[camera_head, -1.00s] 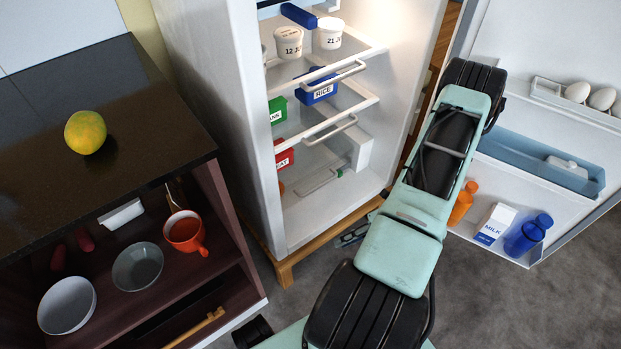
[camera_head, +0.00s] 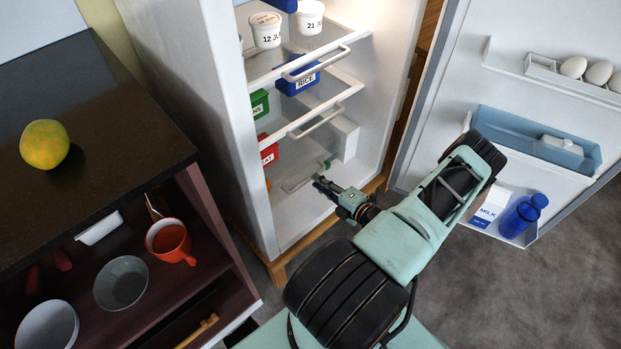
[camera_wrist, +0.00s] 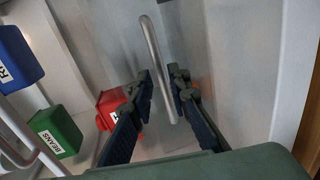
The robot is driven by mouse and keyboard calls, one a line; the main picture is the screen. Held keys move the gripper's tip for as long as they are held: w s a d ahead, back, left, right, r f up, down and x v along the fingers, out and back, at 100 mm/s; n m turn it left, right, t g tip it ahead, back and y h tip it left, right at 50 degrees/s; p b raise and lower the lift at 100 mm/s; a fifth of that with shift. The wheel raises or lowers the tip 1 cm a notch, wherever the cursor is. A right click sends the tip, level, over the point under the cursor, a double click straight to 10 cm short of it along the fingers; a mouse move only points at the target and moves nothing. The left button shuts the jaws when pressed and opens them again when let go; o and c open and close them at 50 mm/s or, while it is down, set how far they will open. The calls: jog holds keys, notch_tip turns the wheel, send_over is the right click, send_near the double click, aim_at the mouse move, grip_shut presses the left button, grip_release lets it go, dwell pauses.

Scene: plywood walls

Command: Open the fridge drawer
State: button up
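The fridge (camera_head: 222,130) stands open. Low inside it is a thin grey bar handle (camera_head: 305,177), which also shows in the wrist view (camera_wrist: 157,65). Pale surfaces lie behind it; I cannot make out the drawer's edges. Similar handles sit higher, at the upper shelf (camera_head: 318,64) and the lower shelf (camera_head: 320,124). My gripper (camera_head: 322,183) reaches into the lower fridge at that lowest handle. In the wrist view my gripper (camera_wrist: 161,78) is open, with the bar appearing between its fingers. Contact and exact depth cannot be told.
A red box (camera_wrist: 110,108), green box (camera_wrist: 56,132) and blue box (camera_wrist: 16,58) are left of the gripper in the wrist view. The open fridge door (camera_head: 455,90) is at right, holding eggs, milk and a blue bottle. A dark counter (camera_head: 100,140) stands left. Grey floor is clear between.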

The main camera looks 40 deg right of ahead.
jog(key=shift+b+x, duration=0.3)
jog(key=shift+x, duration=1.95)
jog(key=shift+c, duration=0.4)
grip_shut()
